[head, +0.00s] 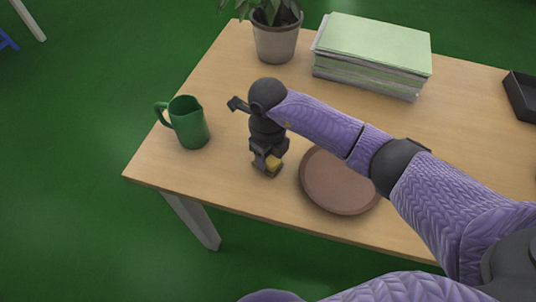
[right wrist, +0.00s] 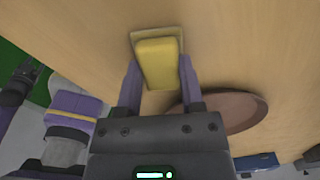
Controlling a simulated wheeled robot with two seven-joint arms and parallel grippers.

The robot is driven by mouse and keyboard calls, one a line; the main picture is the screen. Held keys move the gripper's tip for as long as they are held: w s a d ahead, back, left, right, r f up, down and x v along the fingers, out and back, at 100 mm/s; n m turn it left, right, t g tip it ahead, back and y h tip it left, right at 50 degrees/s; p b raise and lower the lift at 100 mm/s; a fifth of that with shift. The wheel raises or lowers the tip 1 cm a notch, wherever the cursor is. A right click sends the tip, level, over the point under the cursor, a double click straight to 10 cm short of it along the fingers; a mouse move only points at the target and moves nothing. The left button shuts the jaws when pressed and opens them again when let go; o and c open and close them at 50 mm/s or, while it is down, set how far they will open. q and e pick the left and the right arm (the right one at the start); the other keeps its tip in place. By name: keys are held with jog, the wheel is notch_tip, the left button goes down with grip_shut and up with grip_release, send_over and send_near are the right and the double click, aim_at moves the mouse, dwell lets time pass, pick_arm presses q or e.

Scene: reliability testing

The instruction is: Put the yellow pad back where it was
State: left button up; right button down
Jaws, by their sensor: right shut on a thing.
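The yellow pad (right wrist: 158,62) is a small rounded block between the two fingers of my right gripper (right wrist: 160,82), which is shut on it. A flat, pale yellow square (right wrist: 141,37) shows on the table just beyond and under the pad; I cannot tell whether the pad touches it. In the head view my right gripper (head: 267,167) points down close to the tabletop, with a bit of the pad (head: 274,162) showing and the rest hidden. A dark part at the left of the right wrist view looks like my left gripper (right wrist: 27,74); its jaws are unclear.
A brown round plate (head: 338,182) lies just right of my right gripper. A green jug (head: 188,123) stands to the left. A potted plant (head: 276,40), a stack of books or papers (head: 372,52) and a black tray (head: 522,97) are farther back. The wooden table's (head: 225,190) front edge is near.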

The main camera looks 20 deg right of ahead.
jog(key=c, duration=0.7)
grip_release()
jog(key=shift+f, duration=0.15)
jog(key=o, duration=0.3)
jog(key=shift+o, duration=0.9)
pick_arm(q)
jog(key=shift+t, duration=0.3)
jog(key=r+p, duration=0.1)
jog(key=w+d+r+p, duration=0.1)
jog(key=r+p, duration=0.2)
jog(key=shift+w+d+r, duration=0.15)
jog(key=shift+w, duration=0.15)
pick_arm(e)
notch_tip(320, 180, up, 12)
jog(key=shift+r, duration=0.2)
